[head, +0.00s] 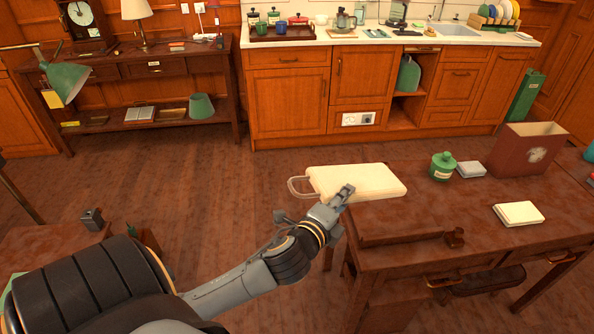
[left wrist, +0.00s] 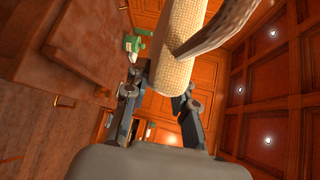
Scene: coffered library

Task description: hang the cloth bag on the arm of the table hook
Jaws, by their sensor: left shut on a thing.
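The cloth bag (head: 358,181) is flat and cream, with a grey-brown handle loop sticking out to the left in the head view. My left gripper (head: 344,194) is at its near edge and shut on it. In the left wrist view the woven bag (left wrist: 180,45) extends away between the fingers of the left gripper (left wrist: 163,100), with the strap crossing beside it. My right gripper is out of view.
The brown table (head: 400,222) also holds a green jar (head: 442,167), a small pale block (head: 471,170), a white pad (head: 519,213) and a maroon box (head: 525,150). A kitchen counter (head: 290,41) stands behind, across open floor.

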